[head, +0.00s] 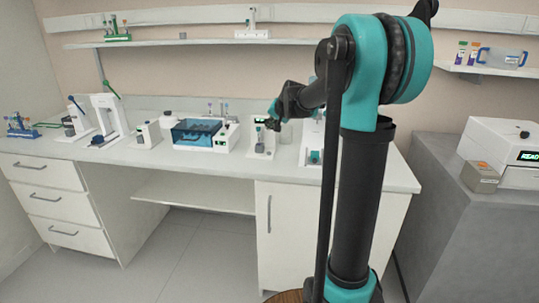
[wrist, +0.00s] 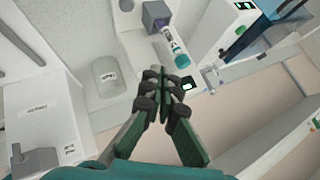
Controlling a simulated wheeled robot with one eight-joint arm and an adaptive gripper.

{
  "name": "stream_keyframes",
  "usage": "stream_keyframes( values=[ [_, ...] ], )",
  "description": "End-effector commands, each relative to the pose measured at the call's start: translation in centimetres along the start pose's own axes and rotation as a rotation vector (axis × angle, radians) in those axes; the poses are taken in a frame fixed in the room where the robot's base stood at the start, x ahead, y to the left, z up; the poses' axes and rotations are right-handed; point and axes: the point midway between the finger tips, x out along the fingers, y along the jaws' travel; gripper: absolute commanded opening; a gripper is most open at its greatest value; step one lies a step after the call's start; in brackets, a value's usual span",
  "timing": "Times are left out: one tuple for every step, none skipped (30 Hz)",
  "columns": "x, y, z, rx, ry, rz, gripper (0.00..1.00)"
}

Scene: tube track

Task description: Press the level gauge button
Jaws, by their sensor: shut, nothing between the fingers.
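The device that looks like the level gauge (head: 262,147) is white and upright on the bench, right of the blue-lidded box. Its small dark display (wrist: 187,85) shows in the wrist view, near a teal round part (wrist: 182,61) and a grey block (wrist: 155,15). I cannot tell which part is the button. My gripper (wrist: 160,72) is shut and empty, its fingertips over this device's white body. In the head view my gripper (head: 272,124) is at the device's upper right; contact cannot be told.
A box with a blue clear lid (head: 197,132) stands left of the device. A white machine with a teal part (head: 311,152) stands close on its right. A shelf (head: 180,41) runs above. A grey cabinet (head: 440,185) with a white instrument (head: 500,145) is at the right.

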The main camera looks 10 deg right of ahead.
Motion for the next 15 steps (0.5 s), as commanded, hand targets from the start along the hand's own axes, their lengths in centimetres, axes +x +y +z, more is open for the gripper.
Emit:
stream_keyframes(
  values=[
    [0.1,0.0,0.1,0.000,0.000,0.000,0.00],
    [0.1,0.1,0.1,0.000,0.000,0.000,0.00],
    [0.3,0.2,0.2,0.000,-0.001,0.000,0.00],
    [0.4,0.3,0.3,0.000,-0.001,0.000,0.00],
    [0.6,0.4,0.4,0.000,-0.001,0.000,0.00],
    [0.8,0.6,0.6,0.000,-0.001,0.000,0.00],
    [1.1,0.7,0.7,-0.001,-0.001,0.000,0.00],
    [1.3,0.9,0.9,-0.001,-0.001,0.000,0.00],
    [1.7,1.2,1.2,-0.001,-0.001,0.000,0.00],
    [1.9,1.4,1.4,-0.001,-0.001,0.000,0.00],
    [2.2,1.6,1.6,-0.001,-0.001,0.000,0.00],
    [2.6,1.9,1.9,-0.001,-0.001,0.000,0.00],
    [2.9,2.1,2.1,-0.001,-0.001,0.000,0.00],
    [3.2,2.3,2.3,-0.001,-0.001,0.000,0.00],
    [3.6,2.5,2.5,-0.001,-0.001,0.000,0.00]
  ],
)
